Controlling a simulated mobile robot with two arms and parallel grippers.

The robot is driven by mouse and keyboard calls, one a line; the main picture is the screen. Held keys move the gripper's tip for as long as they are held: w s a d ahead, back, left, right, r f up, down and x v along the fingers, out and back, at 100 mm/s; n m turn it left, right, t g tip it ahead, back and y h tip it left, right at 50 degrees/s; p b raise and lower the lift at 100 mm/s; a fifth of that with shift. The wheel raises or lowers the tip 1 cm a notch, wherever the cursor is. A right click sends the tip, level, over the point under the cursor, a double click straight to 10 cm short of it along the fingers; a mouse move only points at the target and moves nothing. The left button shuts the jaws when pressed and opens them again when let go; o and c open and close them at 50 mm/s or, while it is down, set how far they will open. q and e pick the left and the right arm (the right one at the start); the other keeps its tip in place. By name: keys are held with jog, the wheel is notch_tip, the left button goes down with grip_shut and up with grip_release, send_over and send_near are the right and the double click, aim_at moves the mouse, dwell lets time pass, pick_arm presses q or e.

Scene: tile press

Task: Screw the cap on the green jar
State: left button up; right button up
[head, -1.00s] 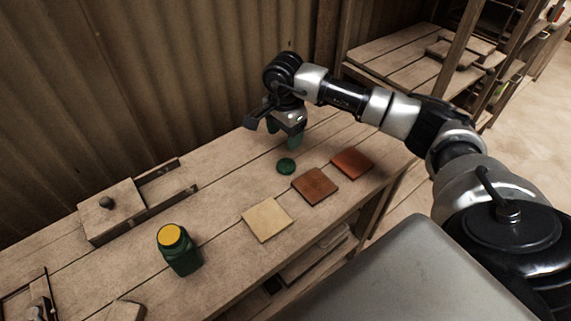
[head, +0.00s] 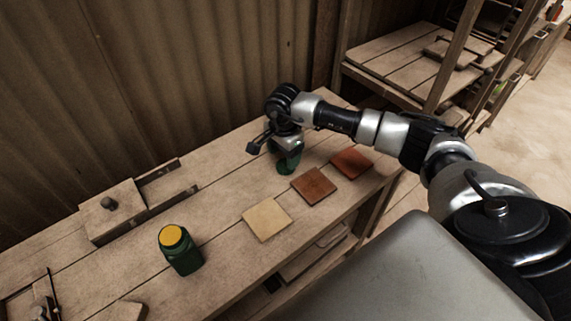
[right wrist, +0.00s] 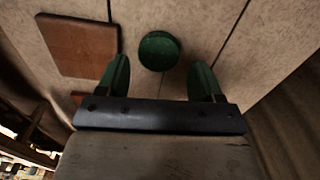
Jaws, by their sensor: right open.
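The green jar (head: 185,260) stands on the workbench at the lower left of the head view. Its top shows a round yellow-orange face (head: 171,235). The round green cap (right wrist: 160,51) lies flat on the bench in the right wrist view. My right gripper (head: 287,164) is open with its green fingers pointing down above the cap. In the right wrist view the cap shows between the two fingertips, apart from both. In the head view the fingers largely hide the cap. My left gripper is not in view.
A tan tile (head: 267,219), a brown tile (head: 314,186) and a reddish tile (head: 351,163) lie in a row right of the jar and cap. A wooden press-like block (head: 112,212) stands at the back left. The bench between jar and cap is clear.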

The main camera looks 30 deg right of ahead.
aim_at(284, 166)
jog(key=shift+f+p, duration=0.3)
jog(key=shift+f, duration=1.7)
jog(key=shift+c, duration=0.3)
jog(key=c, duration=0.6)
